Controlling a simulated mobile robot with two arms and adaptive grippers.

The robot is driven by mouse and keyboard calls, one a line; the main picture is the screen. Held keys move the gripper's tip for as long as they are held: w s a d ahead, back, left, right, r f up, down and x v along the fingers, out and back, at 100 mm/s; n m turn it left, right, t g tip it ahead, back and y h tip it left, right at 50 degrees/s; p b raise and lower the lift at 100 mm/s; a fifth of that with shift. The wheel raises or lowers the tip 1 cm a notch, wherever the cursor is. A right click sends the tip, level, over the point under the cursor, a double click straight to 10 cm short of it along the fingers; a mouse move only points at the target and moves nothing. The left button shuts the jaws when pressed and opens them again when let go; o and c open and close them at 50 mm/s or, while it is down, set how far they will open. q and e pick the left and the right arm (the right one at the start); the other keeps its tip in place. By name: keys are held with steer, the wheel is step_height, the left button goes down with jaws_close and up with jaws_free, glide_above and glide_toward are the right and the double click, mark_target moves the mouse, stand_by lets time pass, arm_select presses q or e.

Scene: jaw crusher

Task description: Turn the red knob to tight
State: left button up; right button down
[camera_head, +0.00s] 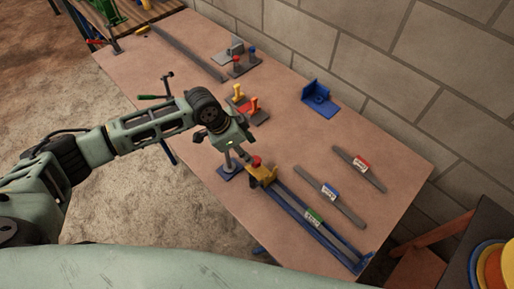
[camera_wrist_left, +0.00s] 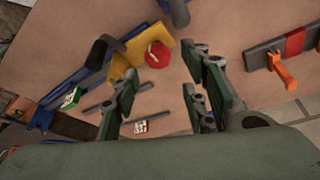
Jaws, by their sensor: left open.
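My left gripper (camera_head: 239,158) is open and empty, just left of the knob in the head view. In the left wrist view the round red knob (camera_wrist_left: 157,57) has a pale mark on its face. It shows beyond and between the spread fingertips (camera_wrist_left: 163,78) there, beside the yellow block (camera_wrist_left: 135,52). The gripper appears apart from the knob. Any tight marking is too small to read. My right gripper is not in view.
A blue bracket (camera_head: 319,98) stands near the block wall. Small fixtures with yellow and red handles (camera_head: 253,104) stand behind my gripper. The tabletop (camera_head: 390,145) has free room between.

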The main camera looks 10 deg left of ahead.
mark_target(255, 162)
arm_select(q)
steer(key=x, duration=0.3)
steer(key=s+p+x, duration=0.1)
steer(key=x, duration=0.1)
steer(key=shift+d+f, duration=0.3)
steer(key=shift+d, duration=0.05)
steer(key=shift+w+d+f, duration=0.1)
steer(key=shift+d+f, duration=0.05)
steer(key=shift+f, duration=0.35)
steer(key=shift+w+f, duration=0.1)
steer(key=c, duration=0.8)
steer(key=shift+c, duration=1.1)
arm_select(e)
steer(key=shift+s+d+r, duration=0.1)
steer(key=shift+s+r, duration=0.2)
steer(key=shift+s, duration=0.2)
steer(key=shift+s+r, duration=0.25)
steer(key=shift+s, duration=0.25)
